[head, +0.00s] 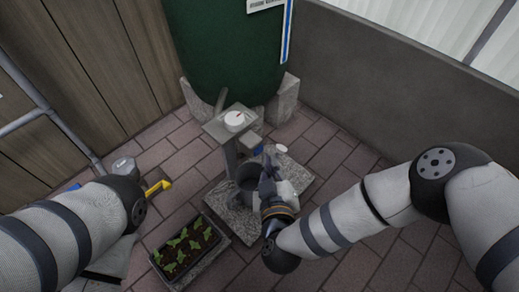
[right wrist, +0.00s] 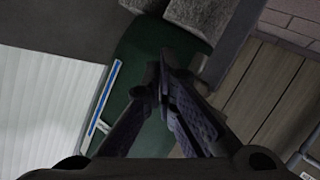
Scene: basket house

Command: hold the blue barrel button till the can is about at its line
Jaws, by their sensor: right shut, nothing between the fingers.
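The green barrel (head: 228,50) stands at the back, with a blue and white strip (head: 287,32) on its side. In front of it is a grey post with a white dial (head: 235,119) on top. A dark grey can (head: 246,183) stands below on a stone slab, partly hidden by my right gripper (head: 267,168). That gripper is shut and empty, just below the button in the picture; I cannot tell whether they touch. Its closed fingers (right wrist: 163,68) show before the barrel (right wrist: 137,52) in the right wrist view. The can's water level and line are not visible.
A planter (head: 187,248) with seedlings sits in front, left of the slab (head: 237,223). A yellow handle-like thing (head: 158,188) lies near my left arm. A wooden wall is at the left, a grey wall (head: 390,85) at the right. Brick paving is clear at the right.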

